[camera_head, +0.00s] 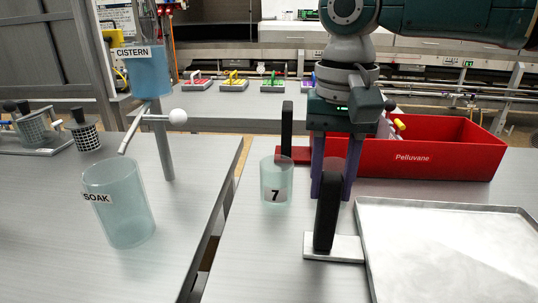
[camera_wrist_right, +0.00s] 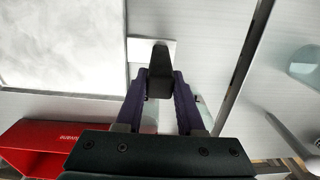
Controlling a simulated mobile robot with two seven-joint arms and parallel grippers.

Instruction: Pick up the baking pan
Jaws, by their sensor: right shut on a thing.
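The baking pan (camera_head: 455,245) is a flat, shallow grey metal tray at the lower right of the head view. It also fills the upper left of the right wrist view (camera_wrist_right: 60,45). At its left edge is a small pale plate with an upright black handle (camera_head: 326,215). My right gripper (camera_head: 333,190) comes from above, its purple fingers on either side of the handle. In the right wrist view the fingers (camera_wrist_right: 160,85) are shut on the black handle (camera_wrist_right: 160,65). I cannot tell whether the pan is clear of the table. My left gripper is not in view.
A red bin (camera_head: 440,150) labelled Pelluvane stands behind the pan. A glass marked 7 (camera_head: 276,183) stands left of the gripper. Across a gap, the left table holds the SOAK beaker (camera_head: 120,205) beneath the CISTERN vessel (camera_head: 145,75). Another black post (camera_head: 287,130) stands behind the glass.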

